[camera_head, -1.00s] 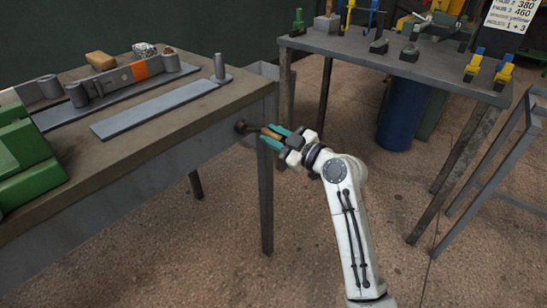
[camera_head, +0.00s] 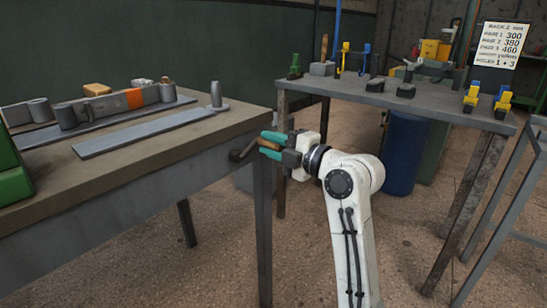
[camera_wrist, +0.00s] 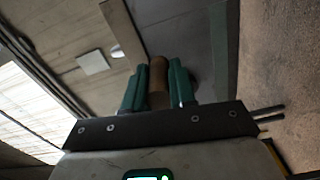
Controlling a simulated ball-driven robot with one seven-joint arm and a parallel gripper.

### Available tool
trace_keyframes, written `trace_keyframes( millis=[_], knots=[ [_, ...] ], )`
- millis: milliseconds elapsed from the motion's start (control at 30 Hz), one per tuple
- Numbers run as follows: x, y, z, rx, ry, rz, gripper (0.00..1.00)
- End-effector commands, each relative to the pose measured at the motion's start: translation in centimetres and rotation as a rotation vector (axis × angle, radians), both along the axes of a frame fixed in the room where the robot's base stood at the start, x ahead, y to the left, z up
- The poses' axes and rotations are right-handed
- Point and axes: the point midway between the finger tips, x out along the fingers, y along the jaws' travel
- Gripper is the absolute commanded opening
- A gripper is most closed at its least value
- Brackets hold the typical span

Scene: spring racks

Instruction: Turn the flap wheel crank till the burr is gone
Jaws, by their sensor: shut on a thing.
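The crank (camera_head: 241,153) is a dark bent arm on the right end face of the left workbench, with a brown handle (camera_head: 270,145). My gripper (camera_head: 272,144) has teal fingers and is shut on that handle. In the wrist view the brown handle (camera_wrist: 158,82) lies between the two teal fingers. On the bench top are a long grey bar with an orange band (camera_head: 133,98) and grey rollers (camera_head: 66,115). I cannot make out the flap wheel or the burr.
A green block (camera_head: 14,172) is at far left. A second table (camera_head: 420,102) with colored clamps stands behind, with a blue bin (camera_head: 404,155) under it. A sign (camera_head: 501,45) hangs at the back right.

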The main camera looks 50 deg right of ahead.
Motion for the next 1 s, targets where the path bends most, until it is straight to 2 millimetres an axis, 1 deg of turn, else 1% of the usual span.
trace_keyframes(
  millis=[200, 400, 633, 1000],
  knots=[
    [0.0, 0.5, 0.7, -0.138, -0.007, 0.001, 0.00],
    [0.0, 0.8, 1.1, -0.213, -0.009, 0.001, 0.00],
    [0.0, 1.0, 1.3, -0.247, -0.009, 0.002, 0.00],
    [0.0, 1.0, 1.4, -0.249, -0.009, 0.004, 0.00]
  ],
)
